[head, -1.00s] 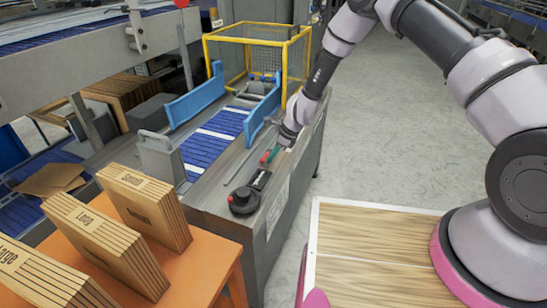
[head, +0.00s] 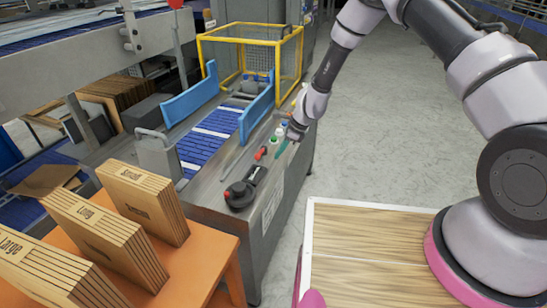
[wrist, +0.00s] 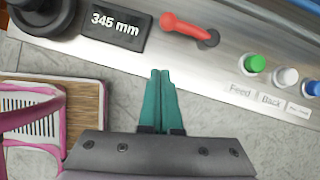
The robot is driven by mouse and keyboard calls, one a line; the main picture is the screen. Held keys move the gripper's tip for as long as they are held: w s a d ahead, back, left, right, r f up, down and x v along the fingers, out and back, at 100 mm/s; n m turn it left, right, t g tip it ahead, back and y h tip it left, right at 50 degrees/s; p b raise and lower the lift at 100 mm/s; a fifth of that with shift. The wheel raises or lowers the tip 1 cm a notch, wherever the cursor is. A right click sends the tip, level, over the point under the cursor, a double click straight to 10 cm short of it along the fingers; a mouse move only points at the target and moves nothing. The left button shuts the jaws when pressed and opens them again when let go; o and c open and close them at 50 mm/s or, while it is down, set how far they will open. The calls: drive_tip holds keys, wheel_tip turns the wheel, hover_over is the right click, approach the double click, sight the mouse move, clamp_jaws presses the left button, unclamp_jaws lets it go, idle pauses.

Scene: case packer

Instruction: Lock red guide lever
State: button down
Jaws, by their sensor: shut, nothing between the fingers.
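The red guide lever (wrist: 186,27) lies on the grey metal console top in the wrist view. Its rounded red end points left towards the display, and its other end sits at a dark pivot. In the head view the lever (head: 261,153) is a small red piece between the display and the buttons. My gripper (wrist: 160,72) has teal fingers pressed together, with nothing between them. The fingertips show below the lever and apart from it, near the console's edge. In the head view my gripper (head: 282,153) is to the right of the lever.
A black display (wrist: 115,25) reading 345 mm is left of the lever; a black crank (head: 240,194) stands beside it. Green (wrist: 255,63) and white (wrist: 285,75) buttons are to the right. Blue guide rails (head: 257,112) flank the conveyor. Open floor lies right of the console.

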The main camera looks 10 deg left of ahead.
drive_tip(key=v, duration=0.7)
drive_tip(key=shift+s, duration=0.35)
drive_tip(key=s+d+r+n+t, duration=0.15)
drive_tip(key=d+r+n, duration=0.4)
drive_tip(key=r, duration=1.05)
drive_tip(key=d+r+n+t, duration=0.2)
drive_tip(key=d+r, duration=0.7)
drive_tip(key=r, duration=0.6)
drive_tip(key=s+d+r+n+t+h, duration=0.1)
drive_tip(key=s+d+r+n+t, duration=0.1)
drive_tip(key=s+d+r, duration=0.5)
drive_tip(key=s+d+r+n+t+h, duration=0.1)
drive_tip(key=s+d+r+n, duration=0.3)
drive_tip(key=s, duration=1.1)
drive_tip(key=d+r+h, duration=0.1)
drive_tip(key=d+r, duration=0.2)
drive_tip(key=d, duration=0.3)
drive_tip(key=shift+d+r+t, duration=0.2)
drive_tip(key=shift+d+t, duration=0.1)
drive_tip(key=shift+t, duration=0.05)
